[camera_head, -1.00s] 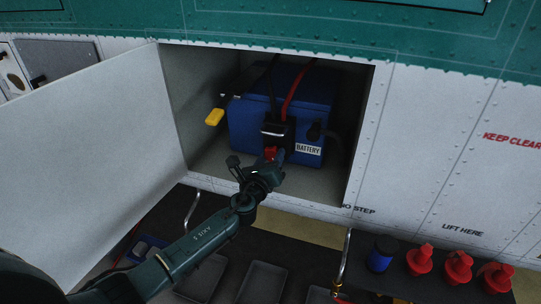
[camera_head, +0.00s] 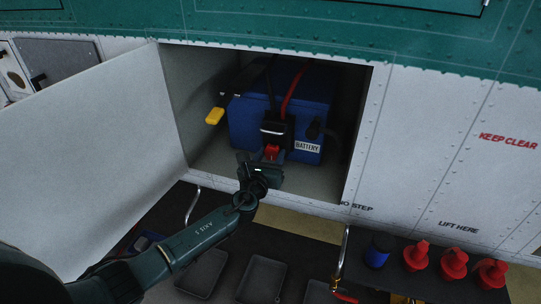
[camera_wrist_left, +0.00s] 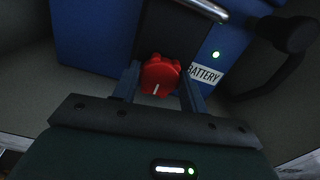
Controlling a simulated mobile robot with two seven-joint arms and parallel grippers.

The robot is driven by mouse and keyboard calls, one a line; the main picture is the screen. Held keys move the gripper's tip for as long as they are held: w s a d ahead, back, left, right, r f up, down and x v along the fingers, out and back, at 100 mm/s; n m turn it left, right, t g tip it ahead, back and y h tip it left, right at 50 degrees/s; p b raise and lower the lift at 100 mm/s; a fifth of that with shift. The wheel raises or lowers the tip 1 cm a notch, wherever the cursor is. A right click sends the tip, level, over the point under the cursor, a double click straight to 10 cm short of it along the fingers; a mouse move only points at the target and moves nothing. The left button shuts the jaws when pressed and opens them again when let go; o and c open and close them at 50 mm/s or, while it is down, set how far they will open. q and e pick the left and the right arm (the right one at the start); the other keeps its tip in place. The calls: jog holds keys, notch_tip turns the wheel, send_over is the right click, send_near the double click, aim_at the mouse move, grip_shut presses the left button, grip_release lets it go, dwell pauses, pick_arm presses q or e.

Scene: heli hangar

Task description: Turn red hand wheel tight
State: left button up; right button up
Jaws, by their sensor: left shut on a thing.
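The red hand wheel (camera_head: 271,152) sits on the front of a black connector (camera_head: 273,131) on the blue battery (camera_head: 315,112), inside the open compartment. In the left wrist view the wheel (camera_wrist_left: 160,75) is a lobed red knob with a white mark near its lower edge. My left gripper (camera_head: 266,162) reaches in from below with its fingers (camera_wrist_left: 160,82) on either side of the wheel, shut on it. A green light shows on the battery beside the BATTERY label (camera_wrist_left: 205,75). My right gripper is not in view.
The white compartment door (camera_head: 90,150) stands open at left. A yellow-ended handle (camera_head: 214,116) hangs left of the battery. Below are grey trays (camera_head: 262,280), a blue container (camera_head: 378,252) and several red items (camera_head: 453,262).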

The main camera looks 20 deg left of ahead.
pick_arm(q)
jog(key=o, duration=1)
jog(key=shift+c, duration=0.2)
jog(key=s, duration=1.3)
jog(key=shift+a+p, duration=0.25)
jog(key=shift+p, duration=0.15)
